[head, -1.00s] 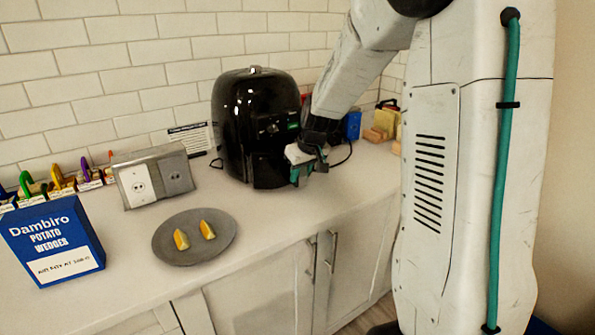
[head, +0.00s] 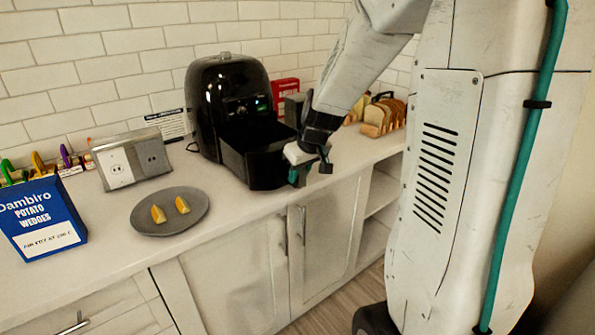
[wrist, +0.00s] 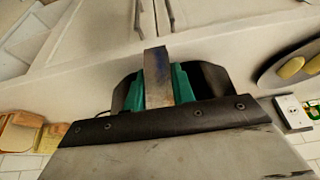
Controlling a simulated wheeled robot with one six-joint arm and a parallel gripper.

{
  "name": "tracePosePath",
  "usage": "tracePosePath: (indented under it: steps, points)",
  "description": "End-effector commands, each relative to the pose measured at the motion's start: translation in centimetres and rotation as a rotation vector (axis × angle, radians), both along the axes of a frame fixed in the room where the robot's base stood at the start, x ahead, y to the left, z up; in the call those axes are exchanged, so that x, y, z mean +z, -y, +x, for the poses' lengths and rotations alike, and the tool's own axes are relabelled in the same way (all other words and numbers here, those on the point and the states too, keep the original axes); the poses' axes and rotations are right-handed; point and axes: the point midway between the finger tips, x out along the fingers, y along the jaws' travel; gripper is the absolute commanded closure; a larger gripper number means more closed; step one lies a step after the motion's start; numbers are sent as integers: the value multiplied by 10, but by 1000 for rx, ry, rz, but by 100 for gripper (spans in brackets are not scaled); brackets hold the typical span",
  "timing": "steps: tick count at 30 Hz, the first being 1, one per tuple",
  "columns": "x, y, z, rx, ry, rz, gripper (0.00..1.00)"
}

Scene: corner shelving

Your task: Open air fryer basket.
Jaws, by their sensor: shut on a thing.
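The black air fryer (head: 212,100) stands on the counter against the tiled wall. Its basket (head: 264,162) is slid out toward the front, and its dark open top shows. My gripper (head: 308,173) is at the basket's front, at the counter's front edge. In the wrist view, my gripper (wrist: 158,88) has its teal fingers shut on a grey metal bar, which I take as the basket handle (wrist: 157,72). In the head view my gripper hides most of the handle.
A grey plate (head: 150,222) with two potato wedges, a blue potato wedges box (head: 42,220) and an outlet box (head: 118,168) stand to the left. Bread slices (head: 378,118) and a red box (head: 284,93) stand to the right. Cabinets (head: 325,235) lie below.

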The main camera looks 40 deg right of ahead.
Motion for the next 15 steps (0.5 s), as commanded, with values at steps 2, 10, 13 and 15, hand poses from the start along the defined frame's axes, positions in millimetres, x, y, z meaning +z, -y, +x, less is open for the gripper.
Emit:
tracePosePath:
  steps: [2,10,13,15]
  points:
    - [0,0,0,-1,0,0,100]
    - [0,0,0,-1,1,0,53]
    - [0,0,0,0,1,0,53]
    - [0,0,0,0,1,0,53]
